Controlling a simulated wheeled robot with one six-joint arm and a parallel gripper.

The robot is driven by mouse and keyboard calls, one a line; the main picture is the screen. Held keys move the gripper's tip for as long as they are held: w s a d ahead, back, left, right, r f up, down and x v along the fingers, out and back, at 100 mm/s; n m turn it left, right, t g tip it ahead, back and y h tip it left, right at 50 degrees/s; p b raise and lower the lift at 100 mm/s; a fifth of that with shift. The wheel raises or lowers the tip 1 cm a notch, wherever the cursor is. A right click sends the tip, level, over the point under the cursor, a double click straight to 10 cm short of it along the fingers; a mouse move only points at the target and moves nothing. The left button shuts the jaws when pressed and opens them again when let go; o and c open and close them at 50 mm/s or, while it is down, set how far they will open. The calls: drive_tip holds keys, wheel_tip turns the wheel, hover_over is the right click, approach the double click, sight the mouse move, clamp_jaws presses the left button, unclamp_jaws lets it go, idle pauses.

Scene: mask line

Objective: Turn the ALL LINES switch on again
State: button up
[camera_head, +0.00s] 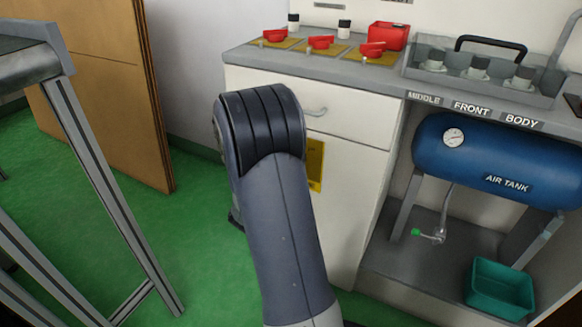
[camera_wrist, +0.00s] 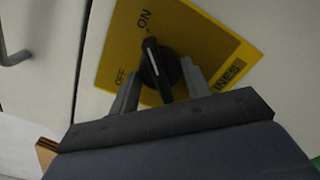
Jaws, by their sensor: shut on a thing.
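The ALL LINES switch is a black rotary knob (camera_wrist: 160,68) on a yellow plate (camera_wrist: 205,40) in the wrist view. ON is printed at the plate's upper part, OFF at the left; only "INES" of the name shows. The knob's white line points up, roughly toward ON. My gripper (camera_wrist: 160,88) has one finger on each side of the knob and is shut on it. In the head view the yellow plate (camera_head: 316,165) on the white cabinet is mostly hidden behind my arm, and the knob and gripper are hidden there.
Red valves (camera_head: 321,42) stand on the counter. A blue air tank (camera_head: 480,160) and a green bin (camera_head: 500,290) are at the right. A metal-framed table (camera_head: 95,170) stands at the left.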

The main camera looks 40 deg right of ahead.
drive_tip(key=o, duration=1)
drive_tip(key=p+v, duration=0.2)
drive_tip(key=v, duration=0.8)
drive_tip(key=shift+s+a+f, duration=0.1)
drive_tip(key=shift+s+a, duration=0.05)
drive_tip(key=shift+a, duration=0.2)
drive_tip(key=shift+d, duration=0.15)
